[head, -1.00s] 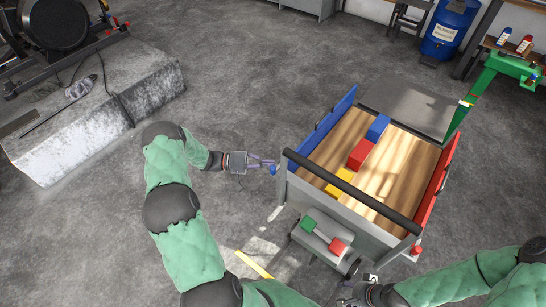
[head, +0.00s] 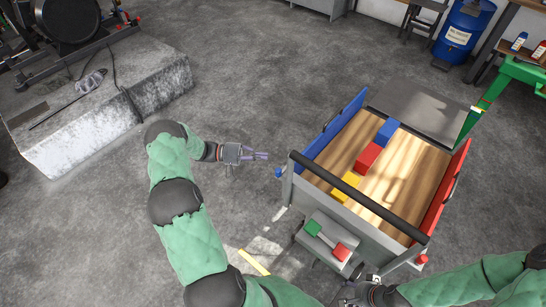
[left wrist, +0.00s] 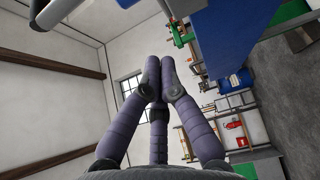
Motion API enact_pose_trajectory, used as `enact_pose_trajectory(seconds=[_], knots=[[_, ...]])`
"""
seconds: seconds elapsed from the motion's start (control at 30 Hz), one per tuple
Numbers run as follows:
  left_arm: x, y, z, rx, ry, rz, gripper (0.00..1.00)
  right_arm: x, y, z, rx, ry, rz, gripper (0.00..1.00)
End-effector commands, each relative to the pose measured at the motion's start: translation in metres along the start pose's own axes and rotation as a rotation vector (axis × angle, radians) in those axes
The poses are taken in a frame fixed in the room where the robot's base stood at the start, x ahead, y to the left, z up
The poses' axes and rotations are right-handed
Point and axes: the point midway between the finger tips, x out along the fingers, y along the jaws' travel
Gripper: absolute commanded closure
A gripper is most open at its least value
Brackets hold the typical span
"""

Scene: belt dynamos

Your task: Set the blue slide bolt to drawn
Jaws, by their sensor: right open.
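The blue slide bolt shows as a small blue knob (head: 278,173) at the near left corner of the cart, by the blue side panel (head: 333,126). How far the bolt is drawn is too small to tell. My left gripper (head: 262,155) is just left of and above the knob in the head view, apart from it. In the left wrist view its fingertips (left wrist: 160,68) come together with nothing seen between them, and the blue panel (left wrist: 235,35) is at the upper right. My right gripper (head: 352,294) is open, low in the head view, below the cart's front.
The cart's bed (head: 405,172) carries blue, red and yellow blocks. A black handle bar (head: 355,197) crosses its near end. A grey box with green and red blocks (head: 326,240) is on the front. A red knob (head: 421,260) is at the right corner.

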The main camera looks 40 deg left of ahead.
Motion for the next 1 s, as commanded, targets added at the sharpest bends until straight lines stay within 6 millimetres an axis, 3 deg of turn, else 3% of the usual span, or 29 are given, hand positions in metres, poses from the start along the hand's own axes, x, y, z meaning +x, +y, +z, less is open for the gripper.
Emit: enact_pose_trajectory(seconds=[0.1, 0.3, 1.0], knots=[[-0.019, 0.000, 0.000, -0.001, 0.000, -0.001, 1.00, -0.004, -0.001, -0.001, 0.000, 0.001, 0.000, 0.36], [-0.035, -0.001, 0.001, -0.001, -0.001, 0.000, 1.00, -0.005, -0.002, 0.000, 0.000, 0.001, 0.000, 0.36], [-0.037, -0.001, 0.001, -0.001, -0.002, 0.001, 1.00, -0.005, -0.002, 0.000, 0.000, 0.001, 0.000, 0.36]])
